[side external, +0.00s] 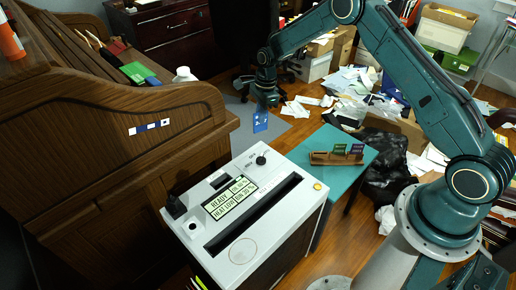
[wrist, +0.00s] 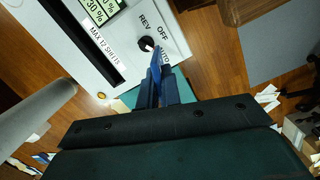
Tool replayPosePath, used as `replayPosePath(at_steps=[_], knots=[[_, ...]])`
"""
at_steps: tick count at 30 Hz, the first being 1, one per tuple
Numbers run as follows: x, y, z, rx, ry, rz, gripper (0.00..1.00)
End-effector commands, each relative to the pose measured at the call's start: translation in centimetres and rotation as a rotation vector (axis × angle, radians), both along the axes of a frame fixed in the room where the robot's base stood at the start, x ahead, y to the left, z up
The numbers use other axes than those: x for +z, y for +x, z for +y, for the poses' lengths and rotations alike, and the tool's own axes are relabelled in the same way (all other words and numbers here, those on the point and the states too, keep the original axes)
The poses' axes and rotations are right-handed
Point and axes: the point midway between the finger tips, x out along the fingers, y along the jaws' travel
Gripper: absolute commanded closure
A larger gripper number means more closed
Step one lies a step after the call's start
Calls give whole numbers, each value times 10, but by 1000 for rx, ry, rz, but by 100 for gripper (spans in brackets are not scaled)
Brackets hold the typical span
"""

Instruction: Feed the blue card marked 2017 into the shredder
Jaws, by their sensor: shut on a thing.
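My gripper (side external: 264,104) is shut on the blue card (side external: 261,122) and holds it upright in the air, behind the shredder in the side view. The wrist view shows the card (wrist: 156,62) edge-on between the fingers (wrist: 158,92); its marking cannot be read there. The white shredder (side external: 230,258) has a long dark slot (side external: 255,212) across its top, and the slot looks empty. Its screen (side external: 229,201) reads READY. A dark knob (side external: 261,160) sits near its back end; in the wrist view the knob (wrist: 146,44) has REV, OFF and AUTO around it.
A teal table (side external: 341,142) beside the shredder bears a wooden holder (side external: 325,158) with a green and a purple card. A wooden rolltop desk (side external: 110,125) stands at the left. Papers and a black bag (side external: 382,160) lie on the floor behind.

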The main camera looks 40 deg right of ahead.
Motion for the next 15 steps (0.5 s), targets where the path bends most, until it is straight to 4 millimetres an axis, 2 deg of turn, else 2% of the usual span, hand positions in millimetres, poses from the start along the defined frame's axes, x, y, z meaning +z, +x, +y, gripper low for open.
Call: replayPosePath(at_steps=[1, 9, 15], knots=[[-1, 4, 20, 35, 0, 1, 100], [0, 12, 112, 187, -1, 1, 100], [0, 10, 160, 269, -1, 2, 100]])
